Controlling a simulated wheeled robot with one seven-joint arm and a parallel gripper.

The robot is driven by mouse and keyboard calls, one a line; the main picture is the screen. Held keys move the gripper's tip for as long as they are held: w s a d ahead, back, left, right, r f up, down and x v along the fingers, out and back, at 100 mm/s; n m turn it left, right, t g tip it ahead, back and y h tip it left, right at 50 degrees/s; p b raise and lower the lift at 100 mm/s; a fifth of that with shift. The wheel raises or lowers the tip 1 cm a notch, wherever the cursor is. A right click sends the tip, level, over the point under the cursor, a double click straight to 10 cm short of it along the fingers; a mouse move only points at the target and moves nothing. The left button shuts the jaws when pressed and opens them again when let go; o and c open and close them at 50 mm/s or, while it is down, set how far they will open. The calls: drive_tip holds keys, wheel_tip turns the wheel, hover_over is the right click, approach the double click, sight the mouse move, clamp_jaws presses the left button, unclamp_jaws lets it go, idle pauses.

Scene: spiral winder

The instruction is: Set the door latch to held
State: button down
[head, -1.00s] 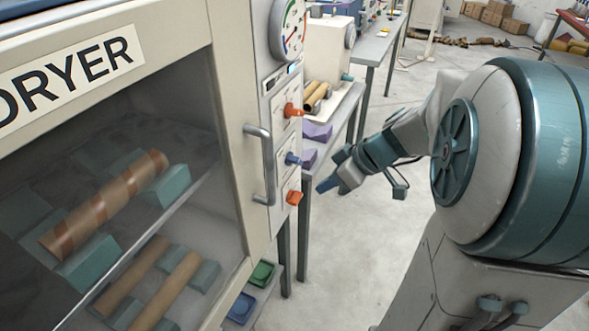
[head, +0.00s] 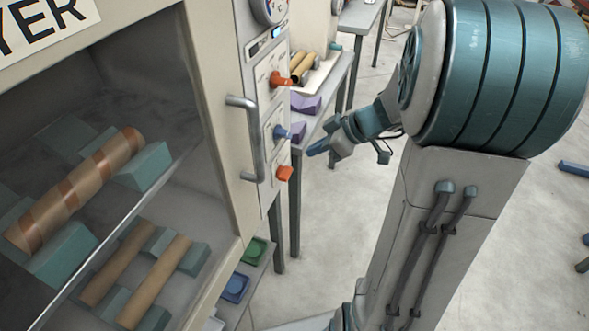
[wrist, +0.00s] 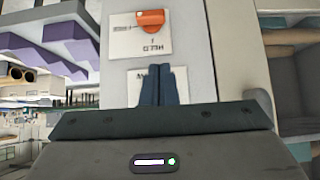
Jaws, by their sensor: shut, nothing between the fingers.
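The dryer's side panel (head: 269,109) carries a lower orange knob (head: 284,173), which I take for the door latch. In the wrist view, this orange knob (wrist: 151,19) shows at the top above a white label whose upside-down word looks like HELD. Its exact setting is hard to tell. A blue knob (head: 282,132) and an upper orange knob (head: 281,79) sit above it on the panel. My gripper (head: 309,150) is shut and empty, just right of the panel, between the blue and lower orange knob heights. In the wrist view its fingers (wrist: 165,72) partly cover a second label.
The dryer door's metal handle (head: 245,138) stands out just left of the panel. A shelf with purple blocks (head: 306,104) is close behind my gripper. Green and blue trays (head: 235,287) sit low beside the dryer.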

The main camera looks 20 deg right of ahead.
hover_over(284, 176)
drive_tip(key=s+d, duration=0.2)
drive_tip(key=d, duration=0.1)
wheel_tip(284, 176, down, 5)
drive_tip(key=shift+w+a+f+p, duration=0.2)
drive_tip(key=shift+f+p, duration=0.1)
drive_tip(key=shift+f, duration=0.9)
drive_tip(key=shift+w+a+f+p, duration=0.15)
drive_tip(key=shift+f+p, duration=0.1)
drive_tip(key=shift+f, duration=0.9)
drive_tip(key=shift+s+f+b, duration=0.15)
drive_tip(key=shift+f+b, duration=0.05)
drive_tip(key=shift+b, duration=0.6)
drive_tip(key=shift+b, duration=0.35)
drive_tip(key=shift+a+r, duration=0.1)
drive_tip(key=shift+b, duration=0.4)
